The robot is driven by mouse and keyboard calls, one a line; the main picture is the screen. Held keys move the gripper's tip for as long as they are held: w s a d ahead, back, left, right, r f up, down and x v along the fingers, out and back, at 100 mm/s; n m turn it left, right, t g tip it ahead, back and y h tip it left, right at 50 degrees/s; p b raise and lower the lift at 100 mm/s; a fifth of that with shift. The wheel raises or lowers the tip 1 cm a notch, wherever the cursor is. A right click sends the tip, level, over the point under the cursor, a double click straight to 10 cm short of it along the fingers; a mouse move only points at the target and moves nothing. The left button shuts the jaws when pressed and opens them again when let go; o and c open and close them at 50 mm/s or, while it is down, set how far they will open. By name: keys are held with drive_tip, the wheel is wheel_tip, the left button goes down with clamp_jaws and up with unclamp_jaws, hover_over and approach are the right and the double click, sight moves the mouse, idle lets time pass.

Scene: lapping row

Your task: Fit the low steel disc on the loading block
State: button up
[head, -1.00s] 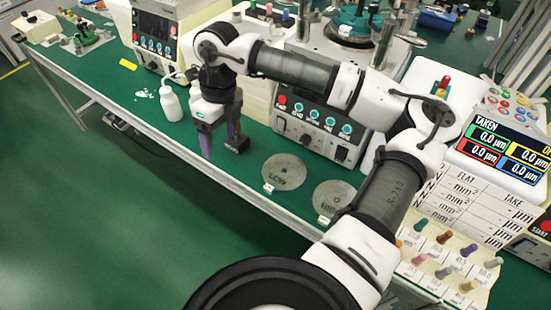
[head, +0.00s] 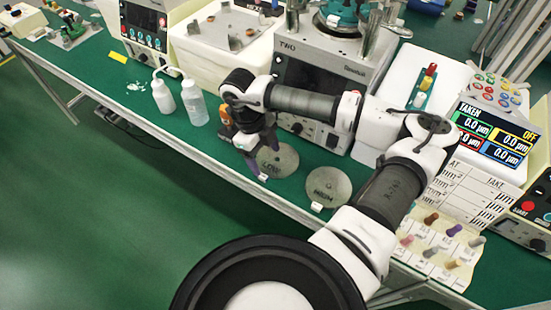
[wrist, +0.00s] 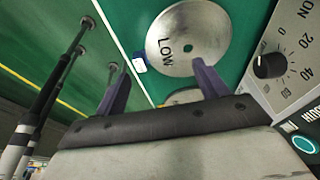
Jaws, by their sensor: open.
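The low steel disc (head: 283,161) is flat and grey, marked LOW, with a small centre hole. It lies on the green bench top near the front edge. In the wrist view the low disc (wrist: 185,58) shows just beyond my fingertips. My gripper (head: 257,165) points down at the disc's left side and partly covers it in the head view. The purple fingers (wrist: 160,78) are spread apart with nothing between them. I cannot tell for sure which thing is the loading block; a steel plate with upright posts (head: 222,30) sits on a cream box.
A second marked steel disc (head: 328,187) lies right of the low one. Two white bottles (head: 193,102) stand left of my gripper. A control unit marked TWO (head: 325,80) stands close behind the discs. Sample pegs (head: 440,240) stand at the right.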

sight(270, 171)
drive_tip(key=shift+p+x, duration=0.6)
drive_tip(key=shift+x, duration=1.3)
drive_tip(key=shift+a, duration=0.15)
drive_tip(key=c, duration=0.8)
drive_tip(key=shift+r, duration=0.1)
wheel_tip(270, 171, up, 19)
drive_tip(key=b, duration=0.5)
drive_tip(key=shift+b, duration=0.3)
drive_tip(key=shift+a+r, duration=0.1)
drive_tip(key=shift+a, duration=0.05)
